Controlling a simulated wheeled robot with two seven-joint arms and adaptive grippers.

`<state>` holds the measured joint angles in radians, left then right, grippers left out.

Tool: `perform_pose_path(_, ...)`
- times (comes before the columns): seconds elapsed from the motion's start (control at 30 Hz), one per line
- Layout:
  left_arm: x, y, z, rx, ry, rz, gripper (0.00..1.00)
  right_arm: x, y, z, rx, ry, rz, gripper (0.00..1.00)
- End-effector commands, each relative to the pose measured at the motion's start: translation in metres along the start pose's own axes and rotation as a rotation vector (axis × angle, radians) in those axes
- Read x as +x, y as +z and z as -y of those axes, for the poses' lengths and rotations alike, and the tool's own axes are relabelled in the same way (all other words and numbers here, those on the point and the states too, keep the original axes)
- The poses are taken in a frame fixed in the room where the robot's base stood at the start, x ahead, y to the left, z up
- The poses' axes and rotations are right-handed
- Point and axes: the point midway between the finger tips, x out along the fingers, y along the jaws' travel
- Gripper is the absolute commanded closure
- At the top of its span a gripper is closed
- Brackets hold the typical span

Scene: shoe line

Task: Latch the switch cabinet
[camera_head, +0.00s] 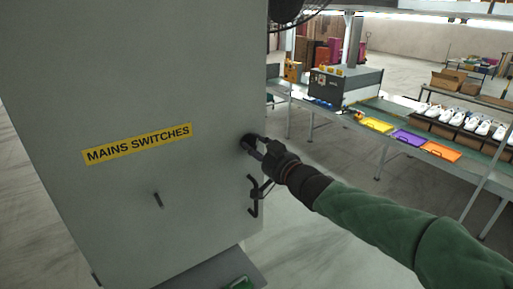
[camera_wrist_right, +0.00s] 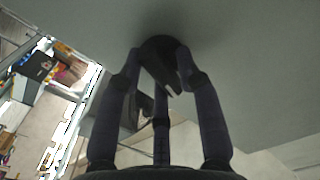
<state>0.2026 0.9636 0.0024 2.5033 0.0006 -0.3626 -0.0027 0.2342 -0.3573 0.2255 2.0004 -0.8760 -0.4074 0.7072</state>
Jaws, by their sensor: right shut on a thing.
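The grey switch cabinet (camera_head: 190,90) fills the left of the head view, with a yellow "MAINS SWITCHES" label (camera_head: 137,144) on its face. My right gripper (camera_head: 254,145) is at the cabinet's right edge, shut on a dark latch knob (camera_head: 246,141). In the right wrist view the dark knob (camera_wrist_right: 160,55) sits between the fingers of my right gripper (camera_wrist_right: 158,75), against the grey panel. A dark handle (camera_head: 254,196) is below the gripper, on the same edge. A small dark peg (camera_head: 158,200) sticks out of the face. My left gripper is not in view.
Bare floor lies between cabinet and line. A green item (camera_head: 241,283) is below the cabinet.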

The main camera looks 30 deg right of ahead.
Motion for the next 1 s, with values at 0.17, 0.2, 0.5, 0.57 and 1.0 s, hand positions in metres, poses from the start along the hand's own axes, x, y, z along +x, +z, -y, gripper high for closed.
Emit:
perform_pose_path(0.17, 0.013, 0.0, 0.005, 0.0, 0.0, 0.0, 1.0, 0.0, 0.001, -0.002, -0.144, 0.003, -0.001, 0.97)
perform_pose_path(0.2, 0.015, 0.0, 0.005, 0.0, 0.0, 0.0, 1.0, 0.0, 0.001, -0.002, -0.176, 0.004, -0.001, 0.97)
perform_pose_path(0.5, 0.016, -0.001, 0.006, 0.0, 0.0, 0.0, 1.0, 0.0, -0.001, -0.002, -0.249, 0.004, 0.002, 0.97)
perform_pose_path(0.57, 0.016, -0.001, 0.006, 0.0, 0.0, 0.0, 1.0, 0.0, -0.001, -0.002, -0.249, 0.004, 0.001, 0.97)
perform_pose_path(1.0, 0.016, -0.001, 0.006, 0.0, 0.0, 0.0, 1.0, -0.001, -0.001, -0.001, -0.247, 0.003, 0.001, 0.51)
